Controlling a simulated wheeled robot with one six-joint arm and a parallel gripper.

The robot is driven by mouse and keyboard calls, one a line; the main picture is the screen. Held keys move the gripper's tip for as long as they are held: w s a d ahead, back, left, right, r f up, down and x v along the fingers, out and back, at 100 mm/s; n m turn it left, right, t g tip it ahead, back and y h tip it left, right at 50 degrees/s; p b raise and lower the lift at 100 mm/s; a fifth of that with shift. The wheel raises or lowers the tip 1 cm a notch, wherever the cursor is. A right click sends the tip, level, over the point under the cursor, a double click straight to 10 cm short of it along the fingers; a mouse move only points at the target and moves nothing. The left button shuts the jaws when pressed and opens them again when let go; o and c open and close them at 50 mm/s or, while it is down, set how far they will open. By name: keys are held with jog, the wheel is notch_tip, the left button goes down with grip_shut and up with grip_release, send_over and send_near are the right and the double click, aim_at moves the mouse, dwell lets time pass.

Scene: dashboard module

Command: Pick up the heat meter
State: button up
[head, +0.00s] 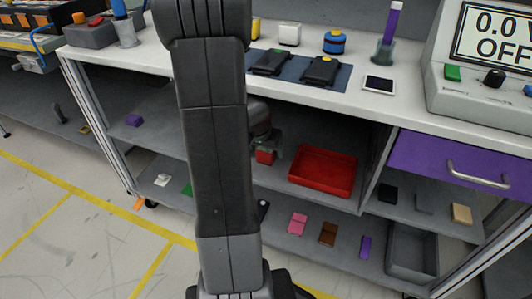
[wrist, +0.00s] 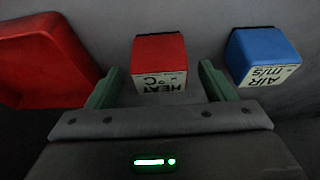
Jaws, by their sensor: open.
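The heat meter (wrist: 158,64) is a red box with a white label reading HEAT °C, upside down in the wrist view. It stands on the shelf between the two green fingers of my gripper (wrist: 160,86), which are apart with a gap on each side of it. In the head view the heat meter (head: 265,156) is a small red block on the middle shelf, just right of my arm. My gripper (head: 267,143) is in front of and above it, partly hidden by my own arm.
A blue box labelled AIR m/s (wrist: 262,56) stands beside the heat meter in the wrist view. A red tray (head: 323,171) lies on the same shelf; it also shows in the wrist view (wrist: 45,60). The white worktop (head: 390,105) overhangs this shelf.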

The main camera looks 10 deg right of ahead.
aim_at(267, 152)
jog(key=shift+b+x, duration=0.6)
jog(key=shift+x, duration=0.45)
jog(key=shift+w+d+f, duration=0.1)
jog(key=shift+w+f, duration=0.1)
jog(key=shift+f, duration=0.3)
jog(key=shift+c, duration=0.5)
jog(key=c, duration=1.1)
jog(key=shift+o, duration=0.2)
jog(key=shift+r, duration=0.1)
